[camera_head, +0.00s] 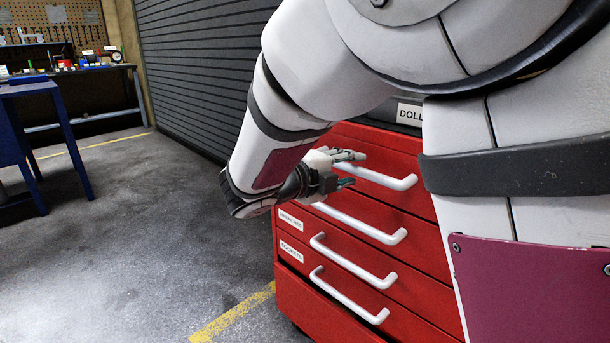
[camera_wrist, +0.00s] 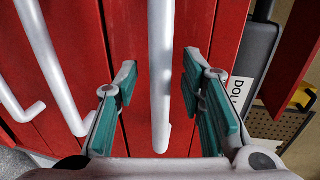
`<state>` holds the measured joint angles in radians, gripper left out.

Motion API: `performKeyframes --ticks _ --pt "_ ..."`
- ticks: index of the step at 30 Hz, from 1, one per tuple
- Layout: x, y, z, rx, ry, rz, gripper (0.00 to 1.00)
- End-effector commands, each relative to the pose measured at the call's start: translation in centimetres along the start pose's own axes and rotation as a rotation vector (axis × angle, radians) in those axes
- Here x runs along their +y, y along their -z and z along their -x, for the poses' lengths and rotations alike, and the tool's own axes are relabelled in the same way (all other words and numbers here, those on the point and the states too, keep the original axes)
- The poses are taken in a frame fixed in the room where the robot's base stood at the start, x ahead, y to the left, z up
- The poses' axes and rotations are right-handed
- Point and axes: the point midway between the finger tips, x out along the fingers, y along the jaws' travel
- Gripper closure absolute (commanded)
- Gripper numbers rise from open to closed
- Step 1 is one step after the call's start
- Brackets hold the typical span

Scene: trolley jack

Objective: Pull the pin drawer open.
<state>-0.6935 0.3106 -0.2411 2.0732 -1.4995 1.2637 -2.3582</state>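The red drawer cabinet (camera_head: 425,262) stands below and beside my arm, with white bar handles on its stacked drawers. My gripper (camera_head: 349,169) is at the top drawer's handle (camera_head: 390,180). In the wrist view, my gripper (camera_wrist: 158,78) is open, its green-padded fingers on either side of that handle (camera_wrist: 161,45). A gap shows between the handle and each finger. The top drawer looks shut. My arm hides any label on it, so I cannot read which drawer is the pin drawer. Two lower drawers carry labels; one reads "SOCKETS" (camera_head: 292,252).
Lower handles (camera_head: 362,222) lie close below my gripper. A grey shutter (camera_head: 190,70) stands behind. A blue table (camera_head: 45,90) is at far left. The floor (camera_head: 150,230) left of the cabinet is clear.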

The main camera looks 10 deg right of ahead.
Motion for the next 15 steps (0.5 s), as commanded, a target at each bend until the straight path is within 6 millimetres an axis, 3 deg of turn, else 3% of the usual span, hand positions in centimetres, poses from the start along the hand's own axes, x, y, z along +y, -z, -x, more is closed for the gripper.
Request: performKeyframes --ticks 4,14,15 --pt "0.07 0.02 -1.24 0.0 0.0 0.0 0.64" --pt "-0.04 0.02 -1.57 0.0 0.0 0.0 0.64" --pt "-0.04 0.02 -1.56 0.0 0.0 0.0 0.68"
